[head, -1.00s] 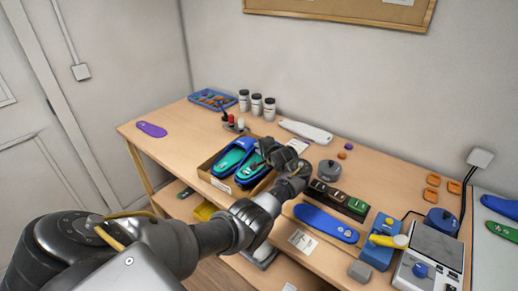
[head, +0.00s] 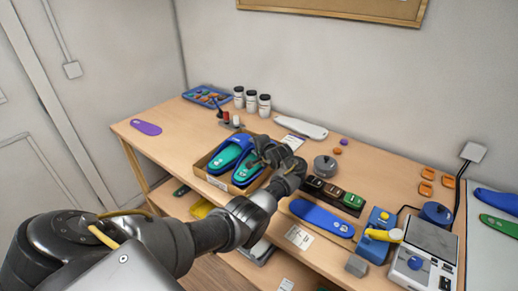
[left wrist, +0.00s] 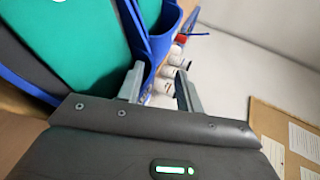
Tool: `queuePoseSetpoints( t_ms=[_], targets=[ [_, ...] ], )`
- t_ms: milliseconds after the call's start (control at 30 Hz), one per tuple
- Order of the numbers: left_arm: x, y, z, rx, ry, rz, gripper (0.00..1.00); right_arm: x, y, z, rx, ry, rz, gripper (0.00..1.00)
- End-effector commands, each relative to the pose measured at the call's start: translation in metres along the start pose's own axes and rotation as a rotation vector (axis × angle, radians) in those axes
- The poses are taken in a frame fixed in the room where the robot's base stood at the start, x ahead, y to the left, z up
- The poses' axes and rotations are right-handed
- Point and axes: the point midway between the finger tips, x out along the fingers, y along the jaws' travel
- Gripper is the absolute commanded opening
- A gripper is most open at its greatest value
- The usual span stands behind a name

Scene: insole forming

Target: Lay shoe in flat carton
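Two blue shoes with teal insides lie side by side in the flat brown carton (head: 218,184). The left shoe (head: 224,158) is in plain view; the right shoe (head: 243,173) is partly hidden behind my left gripper (head: 257,160). My left gripper is at the right shoe, over the right part of the carton. In the left wrist view its two fingers (left wrist: 158,88) stand apart, and the blue rim of a shoe (left wrist: 60,45) runs close by the left finger. I cannot tell whether they touch. My right gripper is not in view.
A blue tray (head: 190,97) and several white jars (head: 251,101) stand at the back. A purple insole (head: 146,128) lies at the left. Right of the carton are a grey round pot (head: 325,166), a blue insole (head: 321,218) and a scale (head: 428,240).

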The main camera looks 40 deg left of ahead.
Motion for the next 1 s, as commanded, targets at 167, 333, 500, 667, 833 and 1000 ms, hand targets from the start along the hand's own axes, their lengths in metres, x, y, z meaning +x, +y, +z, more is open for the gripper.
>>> queuePoseSetpoints(
  t_ms=[167, 333, 500, 667, 833, 1000],
  targets=[
    [-0.025, -0.009, -0.002, -0.004, 0.005, -0.003, 0.35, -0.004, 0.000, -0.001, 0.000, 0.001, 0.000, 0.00],
    [-0.064, -0.009, -0.002, -0.005, 0.005, -0.002, 0.35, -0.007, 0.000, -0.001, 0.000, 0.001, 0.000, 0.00],
    [-0.097, -0.008, -0.001, -0.003, 0.004, 0.000, 0.35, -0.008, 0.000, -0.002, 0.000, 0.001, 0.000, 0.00],
    [-0.116, -0.009, -0.001, -0.003, 0.004, 0.001, 0.35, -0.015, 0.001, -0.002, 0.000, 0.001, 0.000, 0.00],
    [-0.123, -0.008, 0.000, -0.001, 0.000, -0.001, 0.35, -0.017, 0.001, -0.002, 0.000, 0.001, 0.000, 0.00],
    [-0.123, -0.008, 0.000, 0.000, -0.001, -0.002, 0.35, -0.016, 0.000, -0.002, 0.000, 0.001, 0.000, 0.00]
  ],
)
